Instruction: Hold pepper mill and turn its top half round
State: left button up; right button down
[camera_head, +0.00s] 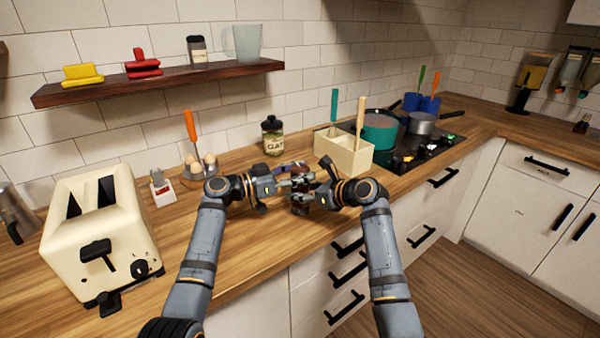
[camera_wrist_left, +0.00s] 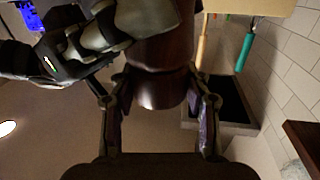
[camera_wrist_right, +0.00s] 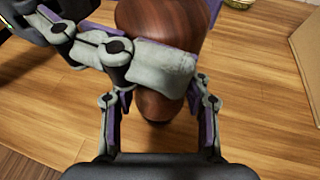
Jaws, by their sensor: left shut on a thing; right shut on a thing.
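The dark brown wooden pepper mill (camera_head: 299,209) is between my two grippers near the counter's front edge, largely hidden by their fingers. I cannot tell whether its base touches the counter. My left gripper (camera_head: 287,184) is shut on the mill's upper part; in the left wrist view the mill (camera_wrist_left: 160,92) sits between its fingers. My right gripper (camera_head: 318,196) is shut on the mill lower down; in the right wrist view the reddish-brown mill (camera_wrist_right: 155,105) stands between its fingers, with a grey left finger crossing in front. The two grippers are very close together.
A cream utensil box (camera_head: 343,155) stands just behind the grippers. A labelled jar (camera_head: 272,138), an egg holder (camera_head: 196,168) and a cream toaster (camera_head: 98,235) are to the left. The hob (camera_head: 430,150) with pots is at right. Counter left of my left gripper is partly clear.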

aim_at(300, 166)
pick_arm(q)
jog(key=shift+f+m+g+h, duration=0.15)
jog(key=shift+m+g+h, duration=0.45)
jog(key=shift+m+g, duration=0.85)
jog(key=shift+g, duration=0.45)
jog(key=o, duration=1.2)
jog(key=shift+c, duration=0.2)
notch_tip(300, 166, up, 10)
jog(key=shift+a+r, duration=0.1)
